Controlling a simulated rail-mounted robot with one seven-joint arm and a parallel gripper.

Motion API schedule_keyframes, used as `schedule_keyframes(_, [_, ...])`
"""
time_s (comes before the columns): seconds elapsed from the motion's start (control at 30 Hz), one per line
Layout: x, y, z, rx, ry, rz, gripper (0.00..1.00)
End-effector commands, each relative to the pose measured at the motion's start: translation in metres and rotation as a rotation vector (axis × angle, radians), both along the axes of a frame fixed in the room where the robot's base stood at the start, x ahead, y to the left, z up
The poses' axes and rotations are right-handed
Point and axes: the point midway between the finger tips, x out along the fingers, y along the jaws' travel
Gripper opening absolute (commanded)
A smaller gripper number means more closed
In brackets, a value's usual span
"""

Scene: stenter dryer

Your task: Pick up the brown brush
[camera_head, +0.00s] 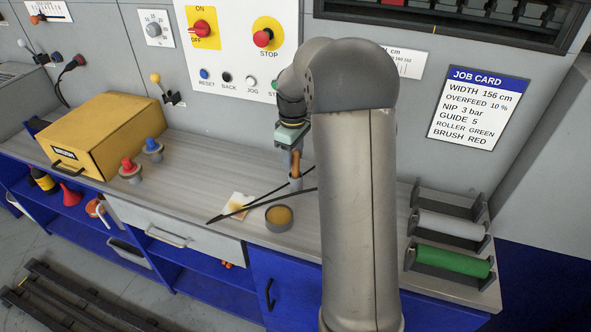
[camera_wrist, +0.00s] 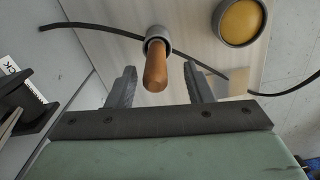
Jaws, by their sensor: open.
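The brown brush (camera_head: 296,164) stands upright on the bench, its wooden handle up, its lower end in a grey cup-like holder (camera_head: 295,182). In the wrist view its handle (camera_wrist: 155,72) points toward the camera, with a grey ring around its far end; the bristles are hidden. My gripper (camera_head: 293,148) is just above the brush, pointing down. In the wrist view my gripper (camera_wrist: 159,76) is open, with the handle appearing between the two fingers and a gap on each side. I cannot tell how far down the handle the fingertips reach.
A round tin with yellow contents (camera_head: 279,217), thin black strips (camera_head: 262,205) and a stained card (camera_head: 237,206) lie close by. Red (camera_head: 129,170) and blue (camera_head: 152,148) knobbed pieces and a yellow box (camera_head: 103,133) are left. A roller rack (camera_head: 449,261) is right. The control panel wall stands behind.

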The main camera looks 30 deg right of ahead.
Motion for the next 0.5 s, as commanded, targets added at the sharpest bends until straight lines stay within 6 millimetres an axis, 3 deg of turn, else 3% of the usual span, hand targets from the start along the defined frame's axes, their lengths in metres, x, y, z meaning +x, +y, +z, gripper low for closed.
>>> schedule_keyframes(0.23, [-0.003,-0.006,-0.035,0.001,0.003,0.0,0.47])
schedule_keyframes(0.5, [-0.003,-0.006,-0.042,0.0,0.001,0.0,0.47])
